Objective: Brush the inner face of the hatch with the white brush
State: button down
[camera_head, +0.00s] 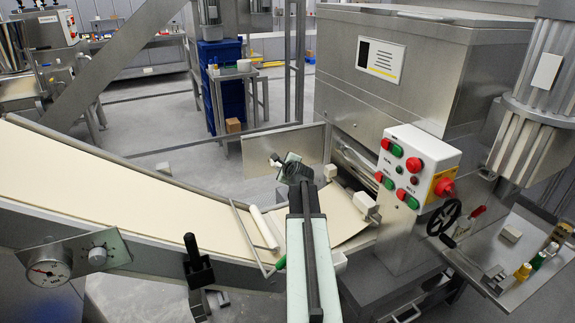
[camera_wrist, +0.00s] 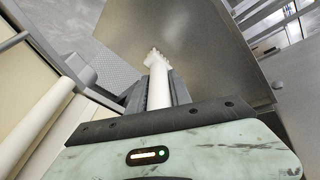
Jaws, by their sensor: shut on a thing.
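My gripper (camera_head: 287,163) is shut on the white brush (camera_wrist: 158,82), whose pale handle rises from between the dark jaws (camera_wrist: 156,93) in the wrist view. The brush head (camera_wrist: 154,56) points away from me. The hatch (camera_head: 256,143) is a flat grey metal panel standing upright behind my gripper in the head view. In the wrist view the hatch (camera_wrist: 215,50) fills the upper middle and right, close to the brush head. I cannot tell whether the bristles touch it. In the head view my gripper mostly hides the brush.
A cream conveyor belt (camera_head: 110,185) slopes in from the left, with a white roller (camera_head: 264,228) near its lower end. A control box (camera_head: 411,165) with red and green buttons and a black handwheel (camera_head: 443,218) stand to the right. A steel housing (camera_head: 420,75) rises behind.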

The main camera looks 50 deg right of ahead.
jog(key=shift+w+a, duration=0.2)
jog(key=shift+a, duration=0.2)
jog(key=shift+s, duration=0.1)
jog(key=shift+s+a, duration=0.4)
jog(key=shift+s, duration=0.5)
jog(key=shift+s+a, duration=0.4)
jog(key=shift+s, duration=0.45)
jog(key=shift+s+a, duration=0.4)
jog(key=shift+s, duration=0.5)
jog(key=s, duration=0.1)
jog(key=s+a, duration=0.1)
jog(key=shift+s+a, duration=0.1)
jog(key=shift+s, duration=0.3)
